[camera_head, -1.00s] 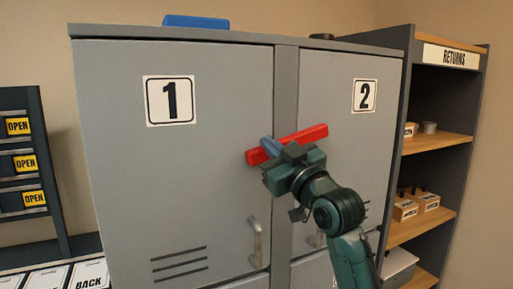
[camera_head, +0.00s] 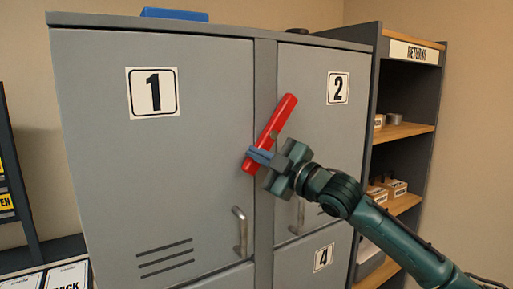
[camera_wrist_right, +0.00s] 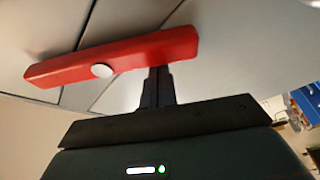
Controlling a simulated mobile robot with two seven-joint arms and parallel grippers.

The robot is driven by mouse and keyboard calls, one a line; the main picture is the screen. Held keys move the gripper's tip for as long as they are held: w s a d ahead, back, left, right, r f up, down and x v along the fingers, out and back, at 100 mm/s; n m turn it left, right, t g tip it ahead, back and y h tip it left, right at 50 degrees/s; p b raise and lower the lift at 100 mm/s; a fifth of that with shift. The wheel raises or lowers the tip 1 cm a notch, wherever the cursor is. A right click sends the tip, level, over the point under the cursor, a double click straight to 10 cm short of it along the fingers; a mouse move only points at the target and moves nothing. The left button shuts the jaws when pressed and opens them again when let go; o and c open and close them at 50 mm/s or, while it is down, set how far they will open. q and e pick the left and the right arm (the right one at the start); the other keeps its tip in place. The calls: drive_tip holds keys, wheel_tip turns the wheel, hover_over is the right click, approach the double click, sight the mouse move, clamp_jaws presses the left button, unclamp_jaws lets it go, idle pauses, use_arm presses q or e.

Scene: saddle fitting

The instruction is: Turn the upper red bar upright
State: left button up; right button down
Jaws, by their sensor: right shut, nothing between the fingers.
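The upper red bar (camera_head: 270,134) is mounted on the grey locker front between doors 1 and 2. It is tilted steeply in the head view, with its top end leaning right over door 2. In the right wrist view the bar (camera_wrist_right: 140,55) shows a round pale pivot (camera_wrist_right: 101,70) near its middle. My right gripper (camera_head: 258,156) is at the bar's lower part, on its right side; its fingers (camera_wrist_right: 158,88) are shut with nothing between them, close to the bar's edge. Whether they touch it I cannot tell. My left gripper is not in view.
The locker doors have handles (camera_head: 240,232) and (camera_head: 300,215) below the bar. A blue object (camera_head: 174,15) lies on the locker top. A returns shelf (camera_head: 408,131) stands right, and a dark rack with signs stands left.

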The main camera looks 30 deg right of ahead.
drive_tip(key=shift+d+f, duration=0.3)
drive_tip(key=shift+f, duration=0.15)
use_arm(q)
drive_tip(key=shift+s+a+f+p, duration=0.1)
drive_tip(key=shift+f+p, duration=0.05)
drive_tip(key=shift+p, duration=0.15)
use_arm(e)
drive_tip(key=shift+d+f, duration=0.4)
drive_tip(key=shift+d, duration=0.2)
drive_tip(key=shift+d+f, duration=0.35)
drive_tip(key=shift+d, duration=0.2)
drive_tip(key=shift+w+d+f, duration=0.1)
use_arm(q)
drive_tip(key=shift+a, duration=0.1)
